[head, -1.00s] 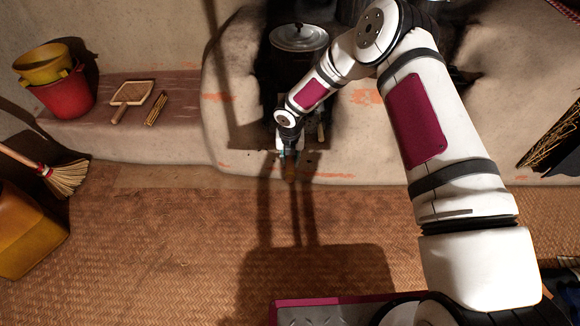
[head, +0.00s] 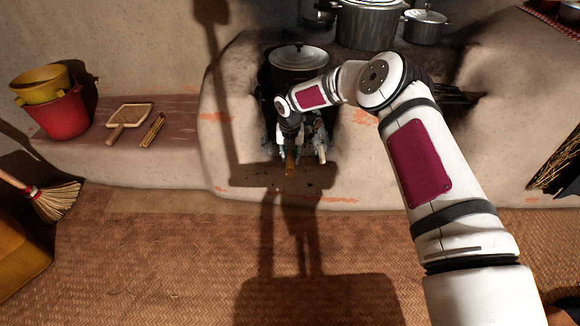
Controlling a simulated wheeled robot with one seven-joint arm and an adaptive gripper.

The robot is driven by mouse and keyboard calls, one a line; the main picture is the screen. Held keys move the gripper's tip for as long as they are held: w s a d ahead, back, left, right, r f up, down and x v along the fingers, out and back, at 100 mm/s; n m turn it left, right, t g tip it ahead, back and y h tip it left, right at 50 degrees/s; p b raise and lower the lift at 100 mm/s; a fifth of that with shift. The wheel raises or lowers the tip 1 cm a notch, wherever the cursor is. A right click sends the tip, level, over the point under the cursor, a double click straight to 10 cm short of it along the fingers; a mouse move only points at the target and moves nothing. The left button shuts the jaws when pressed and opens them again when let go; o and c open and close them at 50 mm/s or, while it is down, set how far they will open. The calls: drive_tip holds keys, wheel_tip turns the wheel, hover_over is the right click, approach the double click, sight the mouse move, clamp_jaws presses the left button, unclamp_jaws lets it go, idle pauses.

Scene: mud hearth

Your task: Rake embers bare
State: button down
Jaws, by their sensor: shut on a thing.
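My gripper (head: 287,148) is at the mouth of the mud hearth (head: 226,140), under the dark lidded pot (head: 298,58), and my forearm hides part of the opening. It is shut on a brown, stick-like piece (head: 289,166) that points down toward the hearth floor. A pale-ended stick of firewood (head: 322,156) lies just right of it. Greyish ash or embers (head: 312,135) show behind in the firebox; no glow is clear. Dark specks lie on the sooty ledge (head: 265,176) in front.
A large lidded pot (head: 370,22) and a smaller one (head: 425,27) stand on the hearth top. The left ledge holds a red bucket (head: 62,115), a paddle-like fan (head: 128,115) and a small bundle of sticks (head: 152,130). A broom (head: 53,200) leans at left. The woven mat floor (head: 150,260) is open.

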sight(290, 164)
drive_tip(key=w+b, duration=0.1)
drive_tip(key=w, duration=0.2)
drive_tip(key=shift+f+b, duration=0.1)
drive_tip(key=shift+b, duration=0.3)
wheel_tip(290, 164, down, 9)
drive_tip(key=b, duration=0.5)
drive_tip(key=s+p, duration=0.3)
drive_tip(key=s, duration=0.6)
drive_tip(key=shift+s+a, duration=0.1)
drive_tip(key=shift+r, duration=0.2)
drive_tip(key=shift+r+p, duration=3.6)
drive_tip(key=shift+r, duration=1.45)
